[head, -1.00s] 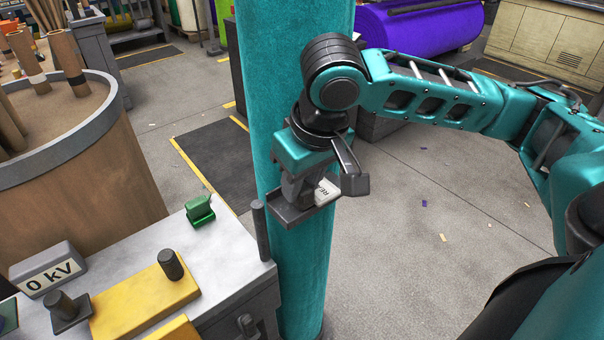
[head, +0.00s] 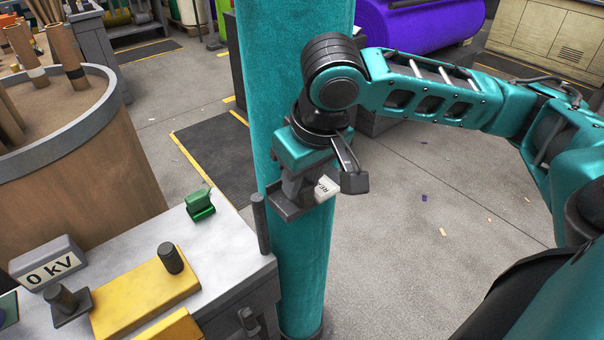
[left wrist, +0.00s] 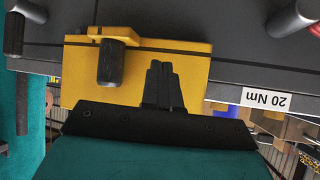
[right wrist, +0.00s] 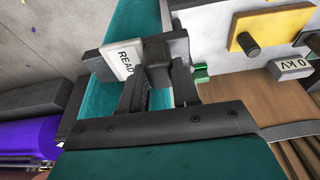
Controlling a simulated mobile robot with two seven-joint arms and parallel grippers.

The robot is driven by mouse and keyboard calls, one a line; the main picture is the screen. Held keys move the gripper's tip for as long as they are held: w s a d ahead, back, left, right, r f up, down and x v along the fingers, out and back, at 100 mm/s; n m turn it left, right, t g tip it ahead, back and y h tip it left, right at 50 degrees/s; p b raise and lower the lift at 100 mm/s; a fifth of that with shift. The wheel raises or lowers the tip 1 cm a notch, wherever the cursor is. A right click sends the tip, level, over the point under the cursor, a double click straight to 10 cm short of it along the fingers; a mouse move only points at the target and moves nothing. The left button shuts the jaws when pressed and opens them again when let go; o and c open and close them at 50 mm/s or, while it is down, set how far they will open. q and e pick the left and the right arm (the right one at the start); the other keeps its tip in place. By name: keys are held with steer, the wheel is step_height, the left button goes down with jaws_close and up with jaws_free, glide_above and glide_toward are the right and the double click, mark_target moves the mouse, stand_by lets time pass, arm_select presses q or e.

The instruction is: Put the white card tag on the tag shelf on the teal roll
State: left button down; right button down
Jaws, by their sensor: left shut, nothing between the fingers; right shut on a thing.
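The teal roll (head: 304,270) stands upright in the middle of the head view. My right gripper (head: 322,186) is in front of its upper middle, shut on the white card tag (head: 326,189). I cannot tell whether the tag touches the roll. I cannot make out the tag shelf for certain. My left gripper (left wrist: 163,68) is shut and empty before a yellow block (left wrist: 190,75).
A grey bench (head: 228,240) stands left of the roll, with a green clip-like item (head: 200,205), yellow blocks (head: 150,295) and a "0 kV" box (head: 47,262). A large brown drum (head: 90,190) is behind it. A purple roll (head: 420,30) lies at the back. The floor at right is mostly clear.

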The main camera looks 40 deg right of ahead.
steer(key=c, duration=0.8)
jaws_free()
steer(key=shift+o, duration=0.2)
steer(key=p+v, duration=0.2)
steer(key=v, duration=1.1)
